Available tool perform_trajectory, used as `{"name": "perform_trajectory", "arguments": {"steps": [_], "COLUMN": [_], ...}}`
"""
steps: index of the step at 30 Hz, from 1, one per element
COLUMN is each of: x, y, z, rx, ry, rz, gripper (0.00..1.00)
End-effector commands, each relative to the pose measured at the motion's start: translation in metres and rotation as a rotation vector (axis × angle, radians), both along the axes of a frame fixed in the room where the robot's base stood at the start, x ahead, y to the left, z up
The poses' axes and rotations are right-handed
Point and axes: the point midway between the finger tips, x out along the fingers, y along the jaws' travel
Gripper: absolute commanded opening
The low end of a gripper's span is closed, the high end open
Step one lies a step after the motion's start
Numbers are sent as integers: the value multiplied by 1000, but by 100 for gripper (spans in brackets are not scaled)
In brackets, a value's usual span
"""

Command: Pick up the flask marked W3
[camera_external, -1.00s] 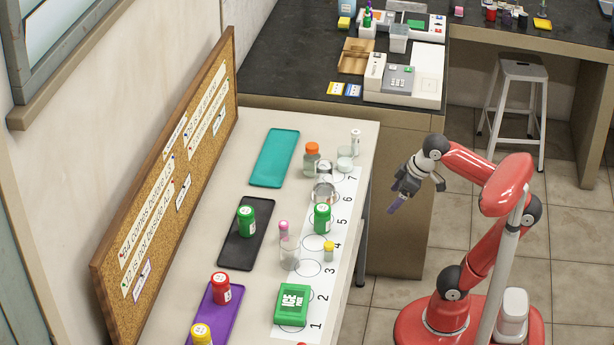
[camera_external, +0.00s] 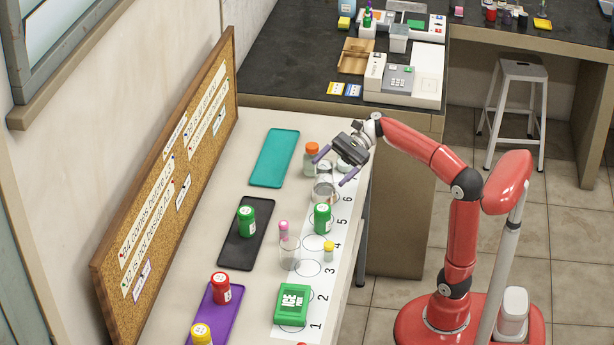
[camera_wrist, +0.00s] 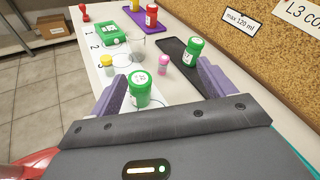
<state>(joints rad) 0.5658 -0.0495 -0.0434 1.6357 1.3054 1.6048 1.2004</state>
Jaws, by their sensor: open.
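No W3 mark is readable, so I cannot tell which vessel bears it. My gripper (camera_external: 333,167) is open and empty above the far part of the numbered mat, over a clear glass vessel (camera_external: 324,191) near mark 6. A green container (camera_external: 322,218) with a white label stands near mark 5; in the wrist view the green container (camera_wrist: 139,90) shows between my purple fingers, beyond them. A clear glass vessel (camera_external: 289,255) stands near mark 4. An orange-capped bottle (camera_external: 311,158) stands beside my left fingertip. Whatever is directly under the palm is hidden.
A pink-topped vial (camera_external: 283,227) and a yellow-capped vial (camera_external: 329,250) stand nearby. A green box (camera_external: 291,303) lies near marks 1 and 2. Another green container (camera_external: 246,221) is on the black tray (camera_external: 236,252). The teal tray (camera_external: 274,158) is empty. A corkboard (camera_external: 170,180) borders the bench.

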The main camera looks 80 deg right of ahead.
Motion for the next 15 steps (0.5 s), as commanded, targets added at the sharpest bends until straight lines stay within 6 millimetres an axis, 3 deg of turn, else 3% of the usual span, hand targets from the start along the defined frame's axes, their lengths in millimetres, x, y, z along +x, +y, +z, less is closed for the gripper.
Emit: {"name": "perform_trajectory", "arguments": {"steps": [1,6,10,15], "x": [10,28,26,26], "y": [-22,-75,-68,-67], "z": [2,11,-23,-45], "rx": [123,442,423,418], "ry": [43,132,130,126], "rz": [-64,-191,-178,-177], "gripper": [82,82,82,82]}}
